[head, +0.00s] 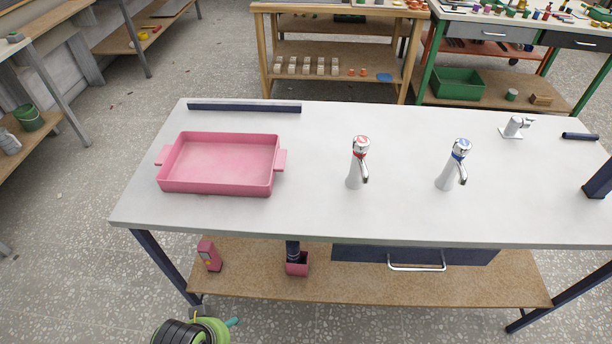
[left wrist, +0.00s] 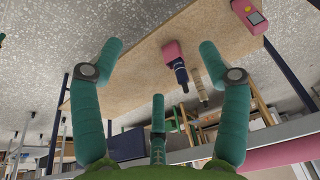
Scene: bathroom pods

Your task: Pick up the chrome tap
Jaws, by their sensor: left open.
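Two upright chrome taps stand on the white worktop in the head view. One tap (head: 357,162) has a red mark on top, near the middle. The other tap (head: 454,165) has a blue mark and stands to its right. A smaller chrome fitting (head: 515,126) on a square plate sits at the back right. My left gripper (left wrist: 160,60), with teal fingers, is open and empty in the left wrist view. In the head view, part of my left arm shows low in front of the table, below the worktop and well away from the taps. My right gripper is out of view.
A pink tray (head: 220,189) sits on the worktop's left, with a navy bar (head: 245,107) behind it. Navy pieces lie at the right end. The lower shelf (head: 350,288) holds a pink dispenser (head: 208,255) and pink holder (head: 297,266). The worktop around the taps is clear.

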